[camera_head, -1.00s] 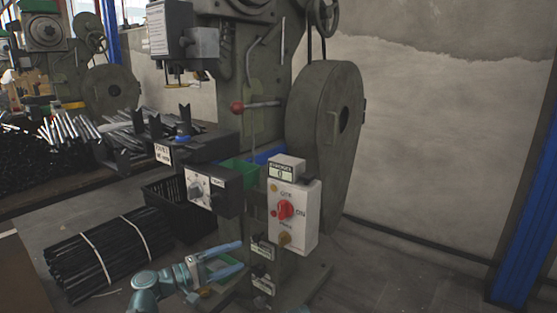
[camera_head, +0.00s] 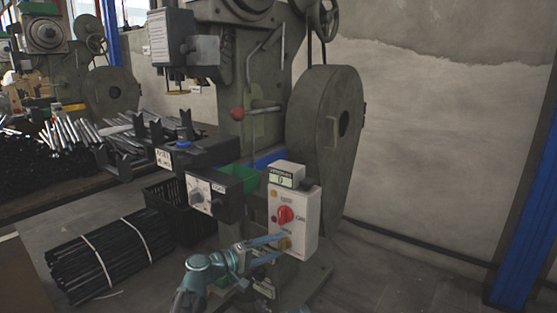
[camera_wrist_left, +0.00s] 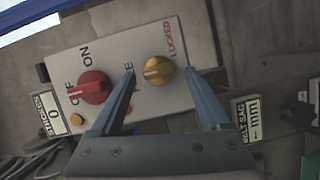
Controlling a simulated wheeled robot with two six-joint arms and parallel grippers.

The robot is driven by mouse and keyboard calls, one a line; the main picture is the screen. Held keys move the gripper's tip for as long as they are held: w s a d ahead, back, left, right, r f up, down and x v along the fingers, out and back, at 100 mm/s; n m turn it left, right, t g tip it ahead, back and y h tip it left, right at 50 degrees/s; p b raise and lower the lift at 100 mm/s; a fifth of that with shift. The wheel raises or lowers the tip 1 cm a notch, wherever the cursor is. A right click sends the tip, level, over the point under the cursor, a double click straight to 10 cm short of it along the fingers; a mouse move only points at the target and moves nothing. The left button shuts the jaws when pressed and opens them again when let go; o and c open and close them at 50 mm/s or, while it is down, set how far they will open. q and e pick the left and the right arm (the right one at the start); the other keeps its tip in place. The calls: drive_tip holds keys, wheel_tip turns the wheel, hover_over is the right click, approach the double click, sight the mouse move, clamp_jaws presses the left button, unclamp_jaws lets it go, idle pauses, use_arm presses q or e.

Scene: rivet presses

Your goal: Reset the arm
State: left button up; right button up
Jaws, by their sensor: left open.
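My left gripper (camera_head: 284,247) is open in front of the lower part of a white control box (camera_head: 299,200) on the press. In the left wrist view, its two fingers (camera_wrist_left: 159,70) stand either side of a yellow knob (camera_wrist_left: 158,70), with visible gaps. I cannot tell how far the tips are from the panel. The word LOCKED shows near the yellow knob.
A dark box with a dial (camera_head: 213,193) juts out left of the control box. The rivet press (camera_head: 320,130) stands behind. A black crate (camera_head: 170,210) and a strapped bundle of dark rods (camera_head: 98,255) are at left. Open floor (camera_head: 400,275) lies at right.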

use_arm(q)
drive_tip(key=m+y+p, duration=0.1)
drive_tip(key=r+m+p, duration=0.1)
drive_tip(key=m+p, duration=0.1)
drive_tip(key=m+y+p, duration=0.1)
drive_tip(key=m, duration=0.1)
drive_tip(key=shift+s+d+r+y+p, duration=0.2)
drive_tip(key=shift+s+d+y+p, duration=0.1)
drive_tip(key=shift+p, duration=0.1)
drive_tip(key=m+y+p, duration=0.1)
drive_tip(key=m, duration=0.2)
drive_tip(key=shift+y, duration=0.4)
drive_tip(key=shift+d+f+m+t+y+p, duration=0.15)
drive_tip(key=shift+m+t+y+p, duration=0.2)
drive_tip(key=shift+m, duration=0.25)
